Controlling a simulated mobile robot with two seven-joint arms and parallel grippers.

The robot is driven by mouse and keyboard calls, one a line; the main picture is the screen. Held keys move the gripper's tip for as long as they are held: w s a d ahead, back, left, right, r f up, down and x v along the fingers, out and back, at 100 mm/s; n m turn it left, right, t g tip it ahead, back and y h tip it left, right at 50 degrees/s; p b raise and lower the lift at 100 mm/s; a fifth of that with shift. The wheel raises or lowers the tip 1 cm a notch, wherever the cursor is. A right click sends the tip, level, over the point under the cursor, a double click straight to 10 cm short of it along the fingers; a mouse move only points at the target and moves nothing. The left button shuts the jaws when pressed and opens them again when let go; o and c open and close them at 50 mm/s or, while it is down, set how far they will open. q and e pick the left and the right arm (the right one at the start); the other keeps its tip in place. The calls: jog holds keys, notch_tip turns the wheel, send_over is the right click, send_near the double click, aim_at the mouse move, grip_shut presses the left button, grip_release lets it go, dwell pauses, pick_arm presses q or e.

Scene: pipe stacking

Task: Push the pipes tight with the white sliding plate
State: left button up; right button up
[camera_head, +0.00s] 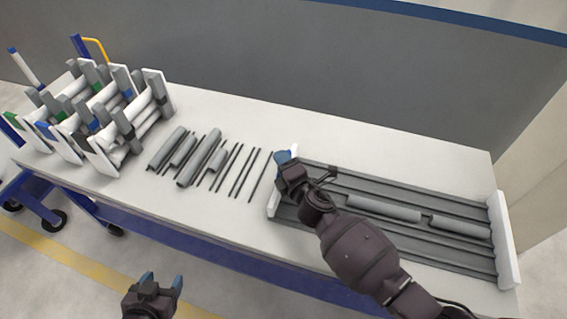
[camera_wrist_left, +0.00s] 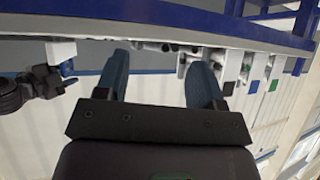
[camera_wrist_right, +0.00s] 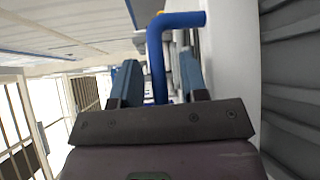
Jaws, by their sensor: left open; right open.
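The white sliding plate (camera_head: 273,204) stands at the left end of a grey grooved tray (camera_head: 345,241), partly hidden by my right arm. In the right wrist view it appears as a white strip (camera_wrist_right: 232,60) right of the fingers. My right gripper (camera_head: 284,157) is open at the plate's far part; contact cannot be told. A longer grey pipe (camera_head: 384,209) and a shorter pipe (camera_head: 460,228) lie in line in the tray, a small gap between them. My left gripper (camera_head: 162,281) is open and empty, in front of the table; it also shows in the left wrist view (camera_wrist_left: 160,75).
A white end plate (camera_head: 504,240) closes the tray's right end. Several loose grey pipes (camera_head: 202,156) and thin rods lie left of the tray. White racks with pipes (camera_head: 103,155) stand at the table's left end. The white tabletop (camera_head: 225,118) behind the pipes is clear.

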pick_arm(q)
jog(key=shift+f, duration=0.1)
pick_arm(e)
jog(key=shift+c, duration=0.6)
grip_shut()
jog(key=shift+s+d, duration=0.15)
jog(key=shift+d, duration=0.2)
jog(key=s+d+p, duration=0.1)
jog(key=s+d, duration=0.1)
jog(key=d, duration=0.5)
jog(key=s+d, duration=0.2)
jog(key=d, duration=0.5)
jog(key=s+d+p, duration=0.1)
jog(key=s+d, duration=0.2)
jog(key=d, duration=0.4)
jog(key=shift+p, duration=0.3)
jog(key=shift+d, duration=0.35)
pick_arm(q)
jog(key=shift+s+a+r, duration=0.1)
jog(key=shift+s+r, duration=0.05)
jog(key=shift+r, duration=0.3)
jog(key=shift+s+a+r, duration=0.1)
jog(key=shift+r, duration=0.3)
pick_arm(e)
jog(key=shift+o, duration=0.6)
grip_release()
